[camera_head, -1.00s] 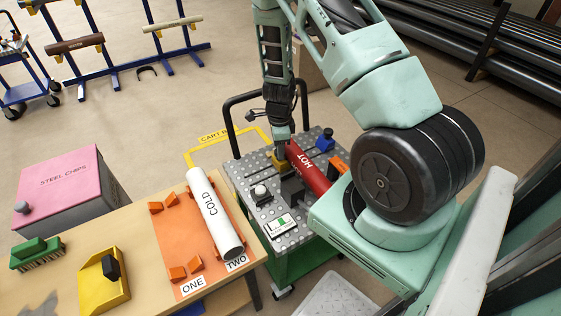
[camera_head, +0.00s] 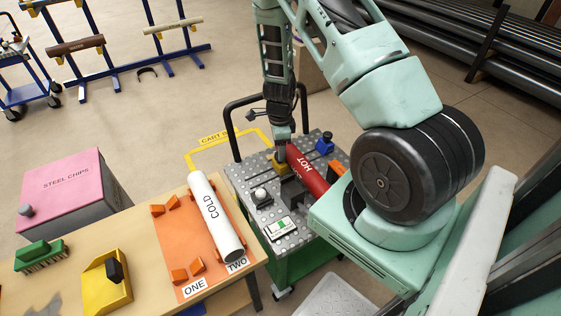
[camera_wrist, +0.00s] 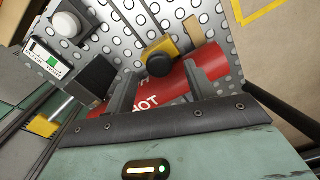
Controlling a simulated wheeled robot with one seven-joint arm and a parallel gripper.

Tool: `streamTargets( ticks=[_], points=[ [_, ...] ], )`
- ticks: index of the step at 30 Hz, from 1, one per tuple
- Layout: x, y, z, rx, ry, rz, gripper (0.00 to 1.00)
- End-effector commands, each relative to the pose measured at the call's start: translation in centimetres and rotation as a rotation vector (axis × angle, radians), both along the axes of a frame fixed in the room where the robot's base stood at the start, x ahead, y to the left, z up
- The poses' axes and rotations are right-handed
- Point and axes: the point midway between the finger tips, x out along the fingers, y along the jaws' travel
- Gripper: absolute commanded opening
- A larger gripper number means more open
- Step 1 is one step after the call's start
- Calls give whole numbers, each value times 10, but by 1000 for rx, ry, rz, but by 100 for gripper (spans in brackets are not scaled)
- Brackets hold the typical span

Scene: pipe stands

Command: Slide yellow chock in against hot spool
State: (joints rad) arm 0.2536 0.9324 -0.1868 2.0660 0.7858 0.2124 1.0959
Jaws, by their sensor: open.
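The red hot spool (camera_head: 310,174) lies on the perforated top of the cart (camera_head: 318,222). It crosses the lower middle of the wrist view (camera_wrist: 206,68). The yellow chock (camera_head: 279,163) sits beside the spool's far end. In the wrist view the chock (camera_wrist: 172,46) with its round black knob is right at the spool's side; I cannot tell whether they touch. My gripper (camera_head: 282,149) is just above the chock. In the wrist view my gripper (camera_wrist: 158,88) is open, its two dark fingers apart over the spool, with the knob just beyond them.
A dark block (camera_head: 291,191), a white-knobbed piece (camera_head: 260,194) and a level-like gauge (camera_head: 280,228) stand on the cart's near side. A blue piece (camera_head: 325,143) is at the far right. The cart's black handle (camera_head: 228,120) rises behind. The white cold spool (camera_head: 213,217) lies on the table.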

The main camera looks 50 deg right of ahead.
Motion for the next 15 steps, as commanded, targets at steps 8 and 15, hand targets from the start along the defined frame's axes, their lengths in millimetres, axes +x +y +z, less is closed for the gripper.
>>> streamTargets(
  ticks=[8,15],
  points=[
    [0,0,26,0,0,0,55],
    [0,0,44,0,0,0,55]
  ],
)
